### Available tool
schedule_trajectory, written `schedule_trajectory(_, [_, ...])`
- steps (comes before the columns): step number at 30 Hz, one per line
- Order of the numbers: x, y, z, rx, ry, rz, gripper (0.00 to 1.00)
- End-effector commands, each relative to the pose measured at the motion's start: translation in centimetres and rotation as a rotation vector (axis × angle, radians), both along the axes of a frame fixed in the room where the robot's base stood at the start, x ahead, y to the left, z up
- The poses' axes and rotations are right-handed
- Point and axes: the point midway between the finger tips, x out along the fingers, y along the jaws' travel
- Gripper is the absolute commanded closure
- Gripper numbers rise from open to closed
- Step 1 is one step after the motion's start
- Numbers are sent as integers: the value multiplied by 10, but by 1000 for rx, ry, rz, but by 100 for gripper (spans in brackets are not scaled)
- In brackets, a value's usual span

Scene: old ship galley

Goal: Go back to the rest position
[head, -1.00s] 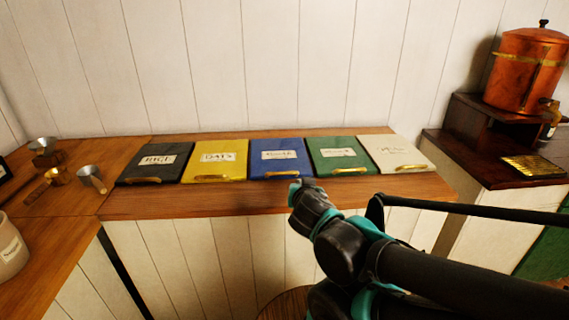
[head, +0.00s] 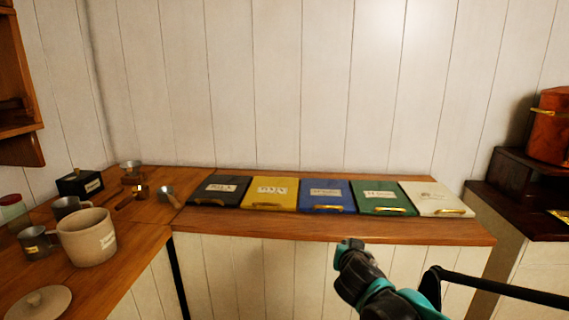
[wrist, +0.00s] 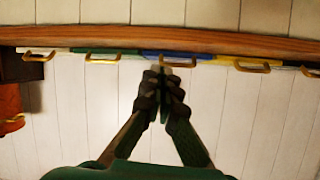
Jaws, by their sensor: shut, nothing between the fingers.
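My gripper (head: 349,246) is in front of the counter, below its front edge in the head view, beneath the blue and green lids. In the wrist view my gripper (wrist: 165,68) has its two fingers together at the tips, shut and empty. Its tips appear close to the handle of the blue lid (wrist: 190,54) in that picture, but the distance is hard to judge.
Black (head: 217,190), yellow (head: 274,193), blue (head: 326,194), green (head: 382,197) and white (head: 433,198) labelled lids lie shut on the wooden counter (head: 330,227). A crock (head: 87,238), cups and scoops stand left. A copper urn (head: 551,125) stands right.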

Motion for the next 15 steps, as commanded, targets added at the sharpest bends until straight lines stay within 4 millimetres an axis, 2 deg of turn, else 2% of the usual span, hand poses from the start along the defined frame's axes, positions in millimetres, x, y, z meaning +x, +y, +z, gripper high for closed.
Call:
schedule_trajectory(8, [-3,-17,-21,-41,108,-40,100])
schedule_trajectory(15, [-11,-33,-50,-79,266,-60,100])
